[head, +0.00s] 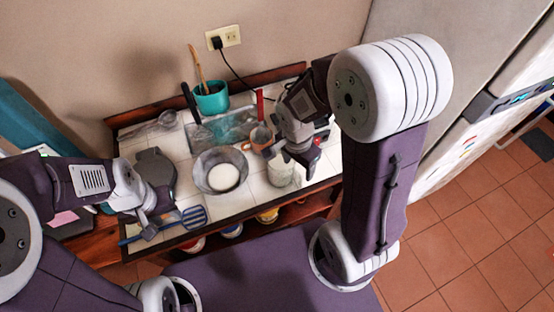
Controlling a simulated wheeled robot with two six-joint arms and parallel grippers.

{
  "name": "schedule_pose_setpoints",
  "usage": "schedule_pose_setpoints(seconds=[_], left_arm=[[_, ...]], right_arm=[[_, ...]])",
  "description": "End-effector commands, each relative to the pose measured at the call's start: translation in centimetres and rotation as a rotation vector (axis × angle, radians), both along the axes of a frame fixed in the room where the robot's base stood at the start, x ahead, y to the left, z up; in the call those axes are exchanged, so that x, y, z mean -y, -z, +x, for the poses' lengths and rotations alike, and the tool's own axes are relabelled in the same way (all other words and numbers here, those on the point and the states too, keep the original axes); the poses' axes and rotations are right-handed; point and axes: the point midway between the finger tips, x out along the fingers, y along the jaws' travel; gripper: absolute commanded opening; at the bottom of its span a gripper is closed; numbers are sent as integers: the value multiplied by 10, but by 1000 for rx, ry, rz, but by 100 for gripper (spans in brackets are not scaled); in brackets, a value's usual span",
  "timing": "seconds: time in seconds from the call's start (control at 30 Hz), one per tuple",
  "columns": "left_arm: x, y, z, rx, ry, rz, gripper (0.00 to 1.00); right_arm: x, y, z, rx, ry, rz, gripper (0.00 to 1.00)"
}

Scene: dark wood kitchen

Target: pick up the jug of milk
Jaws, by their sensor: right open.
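A pale, translucent container (281,174), which looks like the jug of milk, stands on the tiled counter (233,204) to the right of a metal bowl. My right gripper (301,160) is open just above and to the right of it, pointing down. The gripper hides part of the container's top, and I cannot tell whether they touch. My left gripper (150,222) is low at the counter's front left edge, away from the container. Its fingers are too small and unclear to tell whether they are open.
The metal bowl (206,184) holds something white. A brown cup (260,138), a teal pot (211,101) with utensils, a dark flat object (155,170) and a blue slotted spatula (193,217) surround it. A black cord (238,66) hangs from the wall socket.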

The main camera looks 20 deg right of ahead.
Motion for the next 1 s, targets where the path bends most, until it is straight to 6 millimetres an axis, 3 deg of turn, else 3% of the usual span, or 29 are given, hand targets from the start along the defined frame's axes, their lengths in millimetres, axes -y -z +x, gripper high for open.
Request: schedule_pose_setpoints(seconds=[0.27,0.5,0.7,0.9,1.0], left_arm=[[0,7,0,-1,0,0,36],[0,9,0,-1,0,0,36],[0,10,0,-1,0,0,36],[0,19,0,-1,0,0,36],[0,21,0,-1,0,0,36]], right_arm=[[0,8,0,0,5,0,65],[3,41,1,-3,5,-1,65],[4,51,2,-3,5,0,65],[4,90,3,-3,5,-1,65],[5,98,5,-1,4,1,65]])
